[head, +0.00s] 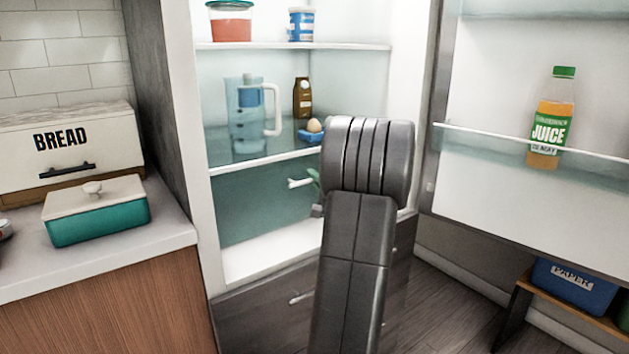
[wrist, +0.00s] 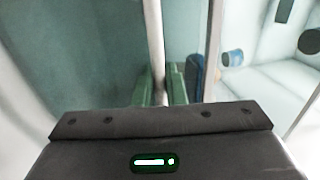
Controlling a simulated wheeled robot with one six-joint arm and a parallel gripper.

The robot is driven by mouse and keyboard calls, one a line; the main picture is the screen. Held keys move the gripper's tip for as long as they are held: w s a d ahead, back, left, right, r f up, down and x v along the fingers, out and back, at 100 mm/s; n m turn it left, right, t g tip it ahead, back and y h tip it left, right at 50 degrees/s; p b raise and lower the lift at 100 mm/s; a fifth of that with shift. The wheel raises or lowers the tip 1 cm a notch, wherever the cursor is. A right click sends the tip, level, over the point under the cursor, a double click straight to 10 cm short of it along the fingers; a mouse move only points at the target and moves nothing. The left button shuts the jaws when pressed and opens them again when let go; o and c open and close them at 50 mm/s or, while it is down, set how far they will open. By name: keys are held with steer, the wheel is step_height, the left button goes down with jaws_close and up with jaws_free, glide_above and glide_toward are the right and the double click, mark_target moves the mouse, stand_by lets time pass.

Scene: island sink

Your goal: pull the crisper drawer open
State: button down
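The crisper drawer (head: 248,207) is a translucent green-grey front under the lowest shelf of the open fridge. It sits back from the fridge's front edge and looks closed. Its pale bar handle (head: 297,183) shows just left of my arm in the head view, and runs up the middle of the wrist view (wrist: 155,45). My gripper (wrist: 159,88) has green fingers, one close on each side of the bar, with no clear gap, so it looks shut on the handle. In the head view my arm hides most of the gripper and the drawer's right part.
The shelf above holds a pitcher (head: 246,115), a brown bottle (head: 303,98) and a blue egg holder (head: 309,135). The open fridge door (head: 480,190) with a juice bottle (head: 551,118) stands right. A counter (head: 150,240) with a teal dish (head: 98,215) stands left.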

steer(key=r+b+v, duration=0.2)
steer(key=b+v, duration=0.1)
steer(key=v, duration=1.1)
steer(key=r+b+v, duration=0.3)
steer(key=v, duration=1.1)
steer(key=shift+v, duration=0.9)
steer(key=shift+r, duration=0.3)
steer(key=c, duration=1.6)
jaws_free()
steer(key=p+v, duration=0.2)
steer(key=v, duration=1.1)
steer(key=shift+s+d+f, duration=0.1)
steer(key=shift+s+d, duration=0.15)
steer(key=shift+d, duration=0.1)
steer(key=b+x, duration=0.2)
steer(key=x, duration=1.2)
steer(key=shift+s, duration=0.1)
